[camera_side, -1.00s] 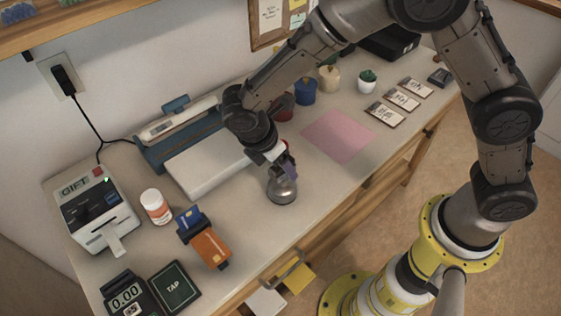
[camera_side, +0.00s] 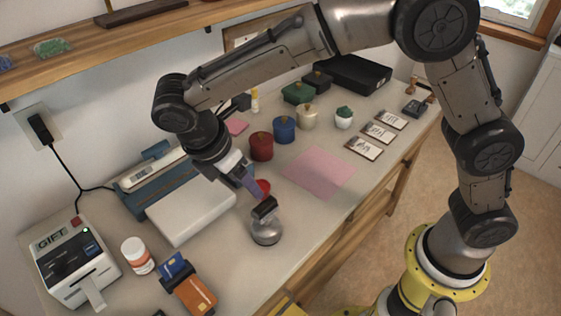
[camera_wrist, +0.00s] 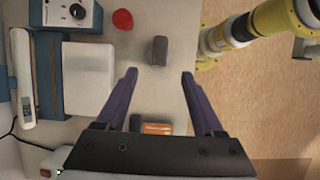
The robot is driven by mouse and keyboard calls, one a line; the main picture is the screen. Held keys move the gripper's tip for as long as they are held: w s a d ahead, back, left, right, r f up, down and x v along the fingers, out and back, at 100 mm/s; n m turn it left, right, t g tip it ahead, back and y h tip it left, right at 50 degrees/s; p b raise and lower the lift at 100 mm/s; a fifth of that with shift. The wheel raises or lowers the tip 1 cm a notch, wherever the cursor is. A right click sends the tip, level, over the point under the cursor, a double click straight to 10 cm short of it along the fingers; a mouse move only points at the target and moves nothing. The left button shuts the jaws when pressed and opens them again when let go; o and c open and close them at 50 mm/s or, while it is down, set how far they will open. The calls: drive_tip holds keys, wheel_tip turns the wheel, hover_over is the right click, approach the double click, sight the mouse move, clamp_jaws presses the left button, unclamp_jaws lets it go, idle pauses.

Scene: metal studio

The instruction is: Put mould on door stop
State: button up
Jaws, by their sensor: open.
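The door stop appears to be the silver dome (camera_side: 266,232) with a dark block (camera_side: 264,208) at its top, standing on the desk. From above, in the wrist view, it shows as a grey rounded block (camera_wrist: 160,50). A small red round piece (camera_side: 263,187), probably the mould, lies on the desk behind it; it also shows in the wrist view (camera_wrist: 122,19), left of the grey block. My gripper (camera_side: 256,193) is above the desk by the door stop, its purple fingers spread and empty. In the wrist view the gripper (camera_wrist: 159,75) shows nothing held between its fingertips.
A white box (camera_side: 190,212) and blue-grey device stand left of the door stop. A card reader with an orange card (camera_side: 192,292), a pill bottle (camera_side: 138,255) and a gift-card machine (camera_side: 73,262) stand nearer. Red, blue and cream canisters (camera_side: 284,129) stand behind. A pink sheet (camera_side: 318,172) lies flat right.

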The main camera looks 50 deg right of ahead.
drive_tip(key=s+d+r+m+t+y, duration=0.1)
drive_tip(key=s+d+r+m+y, duration=0.1)
drive_tip(key=s+d+r+m, duration=0.35)
drive_tip(key=s+d+r+m+t+y, duration=0.1)
drive_tip(key=s+d+r+m, duration=0.15)
drive_tip(key=d, duration=0.65)
drive_tip(key=s+d+m+t+y, duration=0.1)
drive_tip(key=s+d+m+t, duration=0.2)
drive_tip(key=s+d+m, duration=0.4)
drive_tip(key=s+m, duration=0.3)
drive_tip(key=s, duration=0.1)
drive_tip(key=shift+s+f+t, duration=0.15)
drive_tip(key=shift+s+t, duration=0.15)
